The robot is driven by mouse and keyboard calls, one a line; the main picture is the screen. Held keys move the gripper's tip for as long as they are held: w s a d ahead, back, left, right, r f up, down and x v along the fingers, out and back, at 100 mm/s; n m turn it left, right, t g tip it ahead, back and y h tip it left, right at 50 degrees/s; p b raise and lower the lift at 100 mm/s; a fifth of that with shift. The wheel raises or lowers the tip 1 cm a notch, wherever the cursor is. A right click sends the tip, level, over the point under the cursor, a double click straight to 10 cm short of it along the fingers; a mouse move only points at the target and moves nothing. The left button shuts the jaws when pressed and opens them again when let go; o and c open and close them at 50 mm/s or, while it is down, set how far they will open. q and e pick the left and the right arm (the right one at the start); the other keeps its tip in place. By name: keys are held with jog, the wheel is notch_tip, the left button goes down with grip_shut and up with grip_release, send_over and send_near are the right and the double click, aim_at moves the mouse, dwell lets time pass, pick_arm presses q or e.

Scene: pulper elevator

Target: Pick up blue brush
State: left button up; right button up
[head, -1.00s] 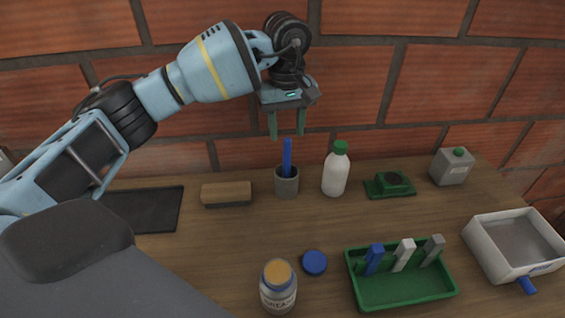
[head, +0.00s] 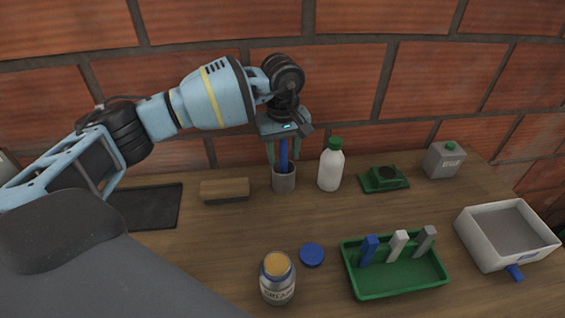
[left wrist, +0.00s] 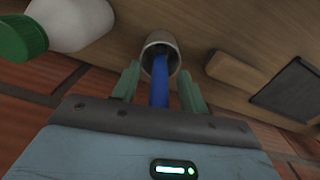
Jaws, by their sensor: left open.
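The blue brush (head: 283,154) stands upright in a grey cup (head: 284,181) on the wooden table, with only its blue handle showing above the rim. My left gripper (head: 284,155) is open and points down over the cup, its green fingers on either side of the handle. In the left wrist view the blue brush (left wrist: 160,86) runs between the open fingers (left wrist: 158,84) into the cup (left wrist: 159,47). The brush's lower end is hidden in the cup. My right gripper is not in view.
A white bottle (head: 331,166) with a green cap stands close right of the cup. A wooden block (head: 225,190) lies to its left. A green tray (head: 398,285), a jar (head: 277,281) and a white box (head: 505,236) are nearer. A brick wall (head: 350,85) rises behind.

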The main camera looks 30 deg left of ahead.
pick_arm(q)
jog(key=shift+f, duration=0.3)
jog(key=shift+c, duration=0.4)
grip_shut()
notch_tip(320, 180, up, 10)
jog(key=shift+r+b, duration=0.1)
jog(key=shift+b, duration=0.25)
